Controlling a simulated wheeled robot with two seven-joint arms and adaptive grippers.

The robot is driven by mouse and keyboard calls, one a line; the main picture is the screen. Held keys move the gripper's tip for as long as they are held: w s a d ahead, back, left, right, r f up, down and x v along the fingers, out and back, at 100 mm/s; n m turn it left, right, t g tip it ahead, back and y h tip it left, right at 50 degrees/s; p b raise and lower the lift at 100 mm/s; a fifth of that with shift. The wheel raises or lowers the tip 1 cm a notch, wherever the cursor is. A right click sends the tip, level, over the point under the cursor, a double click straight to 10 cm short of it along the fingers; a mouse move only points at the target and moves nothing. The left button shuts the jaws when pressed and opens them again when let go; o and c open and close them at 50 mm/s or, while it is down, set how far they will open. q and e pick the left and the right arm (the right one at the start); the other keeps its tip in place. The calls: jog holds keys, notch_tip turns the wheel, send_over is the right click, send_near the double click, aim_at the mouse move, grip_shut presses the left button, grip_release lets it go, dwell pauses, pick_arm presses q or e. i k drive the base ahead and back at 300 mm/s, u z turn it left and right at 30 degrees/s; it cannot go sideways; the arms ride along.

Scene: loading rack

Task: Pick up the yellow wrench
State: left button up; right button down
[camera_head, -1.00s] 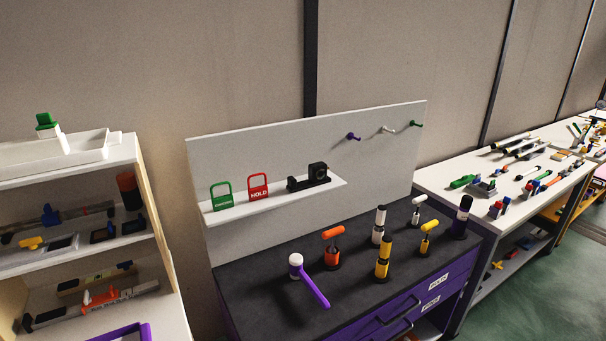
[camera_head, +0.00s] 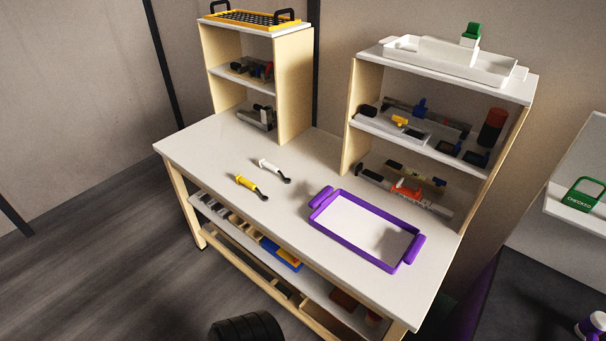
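A tool with a yellow handle and a dark curved head, which looks like the yellow wrench (camera_head: 250,186), lies on the white worktop in the middle of the head view. A similar tool with a white handle (camera_head: 272,169) lies just behind it. Both lie flat and apart from each other, with clear worktop around them. Neither of my grippers can be made out; a dark ribbed round shape at the bottom edge cannot be identified.
A purple-rimmed tray (camera_head: 316,222) lies on the worktop (camera_head: 205,150) to the right of the tools. Two shelf units, a left one (camera_head: 294,85) and a right one (camera_head: 362,105), stand at the back. A lower shelf holds blue and yellow items. Floor is clear at left.

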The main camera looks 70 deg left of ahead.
aim_at(240, 179)
jog(key=u, duration=2.65)
